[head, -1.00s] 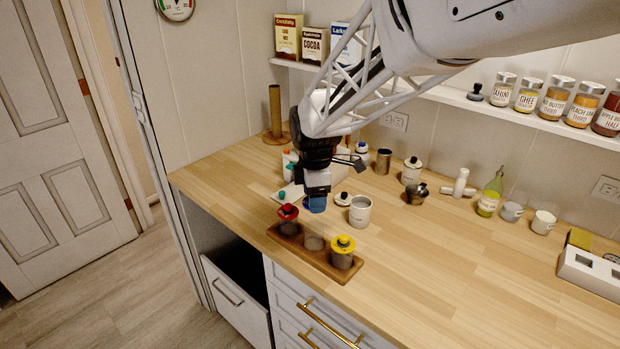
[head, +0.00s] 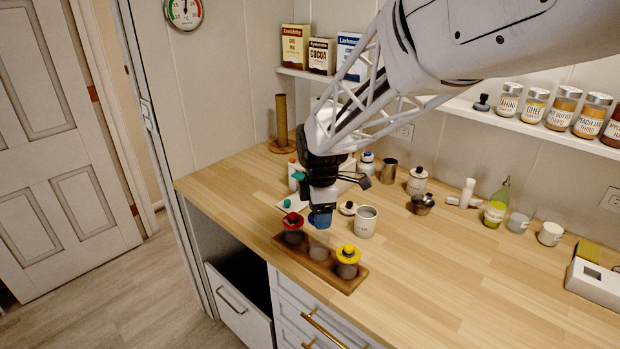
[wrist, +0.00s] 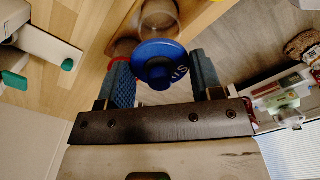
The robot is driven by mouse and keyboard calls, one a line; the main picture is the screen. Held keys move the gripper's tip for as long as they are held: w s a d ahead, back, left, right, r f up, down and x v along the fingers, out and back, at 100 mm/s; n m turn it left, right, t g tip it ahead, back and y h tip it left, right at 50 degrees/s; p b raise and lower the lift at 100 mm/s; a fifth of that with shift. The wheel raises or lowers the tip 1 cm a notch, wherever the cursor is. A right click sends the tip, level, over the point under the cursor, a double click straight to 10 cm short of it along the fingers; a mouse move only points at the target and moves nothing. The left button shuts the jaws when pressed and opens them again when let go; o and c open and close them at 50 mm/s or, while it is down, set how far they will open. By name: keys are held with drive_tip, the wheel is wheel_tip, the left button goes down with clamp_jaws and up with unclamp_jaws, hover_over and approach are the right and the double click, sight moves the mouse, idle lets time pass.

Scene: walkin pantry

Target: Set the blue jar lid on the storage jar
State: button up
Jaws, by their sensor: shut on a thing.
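My gripper (head: 320,221) is shut on the blue jar lid (wrist: 160,64), whose round knob faces the wrist camera. The lid lies between the two fingers in the wrist view, and a little blue shows at the fingertips in the head view. A clear, lidless storage jar (head: 319,250) stands in the middle of the wooden tray (head: 350,286), between a red-lidded jar (head: 293,229) and a yellow-lidded jar (head: 347,261). The lid is above the tray, apart from the clear jar as far as I can tell. The clear jar (wrist: 158,18) shows just beyond the lid in the wrist view.
An open white canister (head: 365,222) stands behind the tray, with a small white lid (head: 348,208) beside it. A metal cup (head: 388,170), a white jar (head: 417,182) and a green bottle (head: 496,205) stand farther back.

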drive_tip(key=shift+f, duration=2.3)
drive_tip(key=shift+f, duration=0.55)
idle(1.1)
drive_tip(key=o, duration=1)
drive_tip(key=shift+o, duration=0.2)
drive_tip(key=shift+o, duration=0.6)
drive_tip(key=shift+r, duration=0.1)
drive_tip(key=shift+r, duration=3.4)
